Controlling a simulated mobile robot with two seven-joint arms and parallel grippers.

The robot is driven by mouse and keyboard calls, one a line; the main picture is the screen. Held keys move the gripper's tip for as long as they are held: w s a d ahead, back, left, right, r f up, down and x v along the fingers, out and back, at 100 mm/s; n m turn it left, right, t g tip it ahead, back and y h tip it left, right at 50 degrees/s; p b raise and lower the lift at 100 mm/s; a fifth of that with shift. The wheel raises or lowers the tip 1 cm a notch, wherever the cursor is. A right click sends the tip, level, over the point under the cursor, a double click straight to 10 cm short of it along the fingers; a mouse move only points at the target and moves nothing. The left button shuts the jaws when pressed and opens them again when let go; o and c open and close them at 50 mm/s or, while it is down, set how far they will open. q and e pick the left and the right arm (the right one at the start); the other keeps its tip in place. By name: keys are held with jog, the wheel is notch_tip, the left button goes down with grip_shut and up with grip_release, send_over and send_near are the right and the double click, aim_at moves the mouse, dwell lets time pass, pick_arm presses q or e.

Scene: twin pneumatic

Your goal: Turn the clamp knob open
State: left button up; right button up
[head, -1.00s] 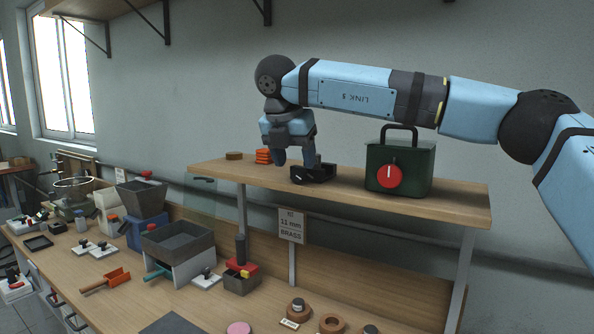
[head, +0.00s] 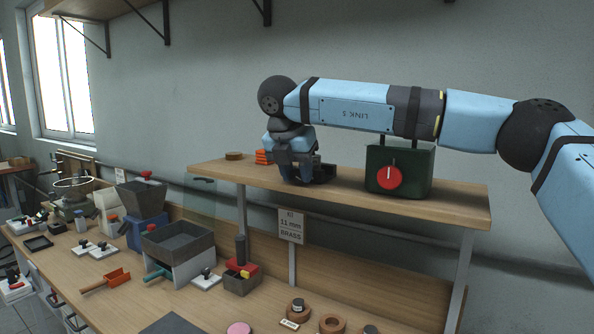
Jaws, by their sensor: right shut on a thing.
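My right gripper (head: 303,177), on the blue arm from the right, points down at the raised wooden shelf. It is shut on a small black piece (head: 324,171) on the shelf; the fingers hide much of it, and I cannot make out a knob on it. To its right, a dark green box (head: 413,165) with a black handle stands on the shelf. Its front carries a round red knob (head: 389,178) with an upright white line. The right gripper is left of this box and apart from its knob. My left gripper is not in view.
Orange stacked pieces (head: 262,157) and a brown disc (head: 234,156) lie on the shelf (head: 455,201), left of the gripper. Below, the bench holds grey bins (head: 178,240) and tools. The shelf's right end is clear.

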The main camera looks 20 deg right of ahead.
jog(key=shift+a+r+g+h+p, duration=0.1)
jog(key=shift+r+g+h+p, duration=0.2)
jog(key=shift+p, duration=0.1)
jog(key=shift+w+f, duration=0.1)
jog(key=shift+f, duration=0.15)
jog(key=o, duration=0.9)
jog(key=v, duration=1.3)
jog(key=shift+a+r, duration=0.25)
jog(key=shift+r, duration=0.1)
